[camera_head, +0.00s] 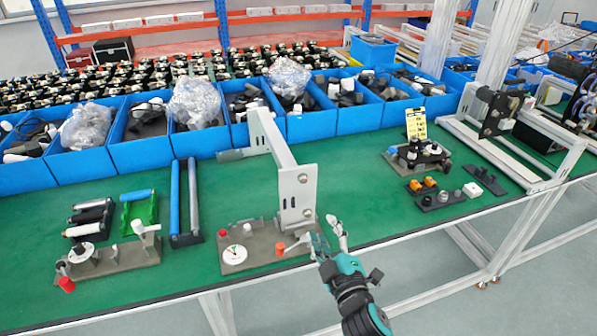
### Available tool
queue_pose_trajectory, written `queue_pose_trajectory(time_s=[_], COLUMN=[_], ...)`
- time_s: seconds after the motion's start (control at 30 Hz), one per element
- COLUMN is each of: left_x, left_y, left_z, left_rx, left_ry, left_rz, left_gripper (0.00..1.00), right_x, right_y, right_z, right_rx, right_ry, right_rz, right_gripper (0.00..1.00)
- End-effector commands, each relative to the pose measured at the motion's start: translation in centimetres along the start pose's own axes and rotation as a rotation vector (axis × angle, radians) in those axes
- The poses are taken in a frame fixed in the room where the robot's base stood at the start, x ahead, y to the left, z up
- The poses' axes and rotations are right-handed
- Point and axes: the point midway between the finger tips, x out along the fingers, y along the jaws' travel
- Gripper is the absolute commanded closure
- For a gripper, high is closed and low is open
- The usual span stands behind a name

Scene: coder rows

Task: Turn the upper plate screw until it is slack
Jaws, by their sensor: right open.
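A white metal plate bracket (300,196) stands upright on a grey base on the green bench, near the middle. Its front face carries an upper plate screw (303,178) and a lower screw (308,213), both small and round. My right gripper (327,240) is open and empty at the bench's front edge, below and to the right of the upper screw and apart from it. How tight the screw is cannot be seen. My left gripper is not in view.
A base (262,255) with a white dial and an orange-tipped handle lies beside the bracket's foot. Another fixture (110,260) stands at the left. Blue bins (110,155) line the back. Green bench (352,200) is clear right of the bracket.

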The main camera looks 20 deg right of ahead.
Motion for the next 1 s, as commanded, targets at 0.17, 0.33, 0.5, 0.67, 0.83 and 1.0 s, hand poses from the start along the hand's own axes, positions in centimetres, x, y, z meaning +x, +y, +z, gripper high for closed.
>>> queue_pose_trajectory(time_s=[0.17, 0.33, 0.5, 0.67, 0.83, 1.0], left_x=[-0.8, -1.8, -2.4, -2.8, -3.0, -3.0], left_y=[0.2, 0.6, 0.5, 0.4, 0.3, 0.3], left_z=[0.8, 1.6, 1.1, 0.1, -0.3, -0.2], left_rx=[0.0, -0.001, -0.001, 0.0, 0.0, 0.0], left_ry=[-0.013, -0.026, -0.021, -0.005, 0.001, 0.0], left_rz=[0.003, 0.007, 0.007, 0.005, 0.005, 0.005], left_gripper=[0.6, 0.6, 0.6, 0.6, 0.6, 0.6], right_x=[2.4, 6.1, 9.8, 13.1, 15.7, 16.9], right_y=[0.3, 0.3, 0.2, 0.1, 0.0, -0.1], right_z=[-0.2, -0.2, -0.1, -0.1, -0.1, 0.1], right_rx=[-0.001, 0.002, 0.002, 0.003, 0.004, 0.002], right_ry=[0.001, 0.0, 0.0, -0.001, 0.0, -0.001], right_rz=[0.002, 0.002, 0.0, 0.0, 0.0, -0.001], right_gripper=[0.56, 0.56, 0.56, 0.56, 0.56, 0.56])
